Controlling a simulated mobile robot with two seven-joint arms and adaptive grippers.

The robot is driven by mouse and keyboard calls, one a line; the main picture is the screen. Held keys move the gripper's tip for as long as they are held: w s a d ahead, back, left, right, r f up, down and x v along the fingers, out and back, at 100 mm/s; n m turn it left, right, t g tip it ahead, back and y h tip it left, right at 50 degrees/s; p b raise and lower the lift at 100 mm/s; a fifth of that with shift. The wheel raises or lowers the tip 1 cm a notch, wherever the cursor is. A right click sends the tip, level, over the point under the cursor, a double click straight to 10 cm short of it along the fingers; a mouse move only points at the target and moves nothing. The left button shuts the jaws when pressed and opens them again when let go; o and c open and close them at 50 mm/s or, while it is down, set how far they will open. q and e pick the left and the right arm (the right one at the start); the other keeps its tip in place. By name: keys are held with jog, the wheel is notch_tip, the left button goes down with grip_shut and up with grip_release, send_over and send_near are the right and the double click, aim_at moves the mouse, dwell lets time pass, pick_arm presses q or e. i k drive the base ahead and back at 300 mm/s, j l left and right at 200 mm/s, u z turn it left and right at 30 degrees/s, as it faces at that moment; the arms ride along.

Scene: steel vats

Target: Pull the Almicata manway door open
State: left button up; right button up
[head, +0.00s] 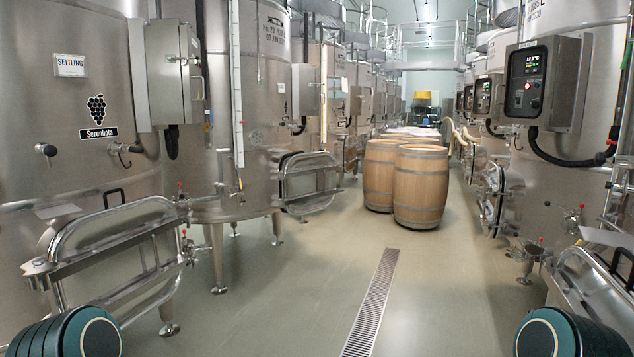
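No label reading Almicata can be made out, so I cannot tell which door bears that name. The near left vat (60,150) carries a Serenhota label (98,133). Its manway door (108,252), low on its front, has a steel frame and a black handle (114,197). Another manway door (309,184) is on the second left vat. At the lower right, a manway door (592,290) with a black handle (622,262) is cut off by the picture edge. Neither gripper shows; only rounded teal parts of my arms show at the bottom corners.
Wooden barrels (421,187) stand in the aisle ahead. A floor drain grate (372,303) runs along the clear middle floor. Vat legs (217,258) stand along the left. A control box (528,83) hangs on the right vat.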

aim_at(310, 181)
jog(key=i+z, duration=0.2)
jog(key=i, duration=0.4)
jog(key=i+z, duration=0.25)
jog(key=i, duration=0.3)
jog(key=i+j+z, duration=0.2)
jog(key=i, duration=1.9)
jog(key=i+u, duration=0.1)
jog(key=i, duration=0.4)
jog(key=i+l, duration=0.15)
jog(key=i, duration=0.35)
jog(key=i+l+u, duration=0.15)
jog(key=i, duration=0.35)
